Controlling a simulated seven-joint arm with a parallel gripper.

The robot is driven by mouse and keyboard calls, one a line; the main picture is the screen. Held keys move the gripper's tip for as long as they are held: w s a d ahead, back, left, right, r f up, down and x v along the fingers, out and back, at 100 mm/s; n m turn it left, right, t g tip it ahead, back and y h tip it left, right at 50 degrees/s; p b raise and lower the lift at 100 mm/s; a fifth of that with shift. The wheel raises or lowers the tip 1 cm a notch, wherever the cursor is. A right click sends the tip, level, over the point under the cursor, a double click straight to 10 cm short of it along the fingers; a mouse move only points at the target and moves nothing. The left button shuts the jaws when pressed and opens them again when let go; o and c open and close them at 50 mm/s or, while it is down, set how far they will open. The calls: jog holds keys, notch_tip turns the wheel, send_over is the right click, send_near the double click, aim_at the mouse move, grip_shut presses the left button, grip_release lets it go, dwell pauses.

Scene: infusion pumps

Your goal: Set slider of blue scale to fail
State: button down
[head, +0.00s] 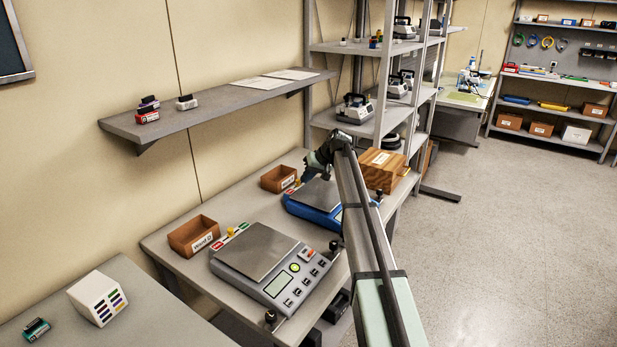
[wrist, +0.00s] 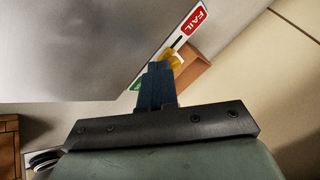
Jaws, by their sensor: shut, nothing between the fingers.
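The blue scale (head: 325,219) stands on the bench, partly hidden behind my arm. In the wrist view its metal plate (wrist: 85,50) fills the upper left. Along the plate's edge runs a slider track with a red FAIL label (wrist: 194,19) at one end and a green label (wrist: 135,85) at the other. The yellow slider knob (wrist: 172,58) sits between them, with bare slot toward FAIL. My gripper (wrist: 159,66) is shut and empty, its tips right by the knob on the green side. I cannot tell whether they touch. My gripper (head: 308,176) also shows above the scale's far left corner.
A grey scale (head: 270,275) stands nearer on the bench. Open brown boxes (head: 194,236) and (head: 278,179) sit along the wall side. A wooden box (head: 383,170) stands just beyond the blue scale. A wall shelf (head: 215,105) hangs above the bench.

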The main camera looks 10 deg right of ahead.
jog(key=shift+s+a, duration=1.15)
jog(key=shift+s, duration=0.1)
jog(key=shift+w, duration=0.1)
jog(key=shift+d, duration=0.1)
jog(key=shift+d, duration=0.3)
jog(key=d, duration=0.3)
jog(key=shift+d+r, duration=0.3)
jog(key=shift+d, duration=0.05)
jog(key=v, duration=0.9)
jog(key=shift+s+r, duration=0.2)
jog(key=shift+r, duration=0.05)
jog(key=shift+d, duration=0.1)
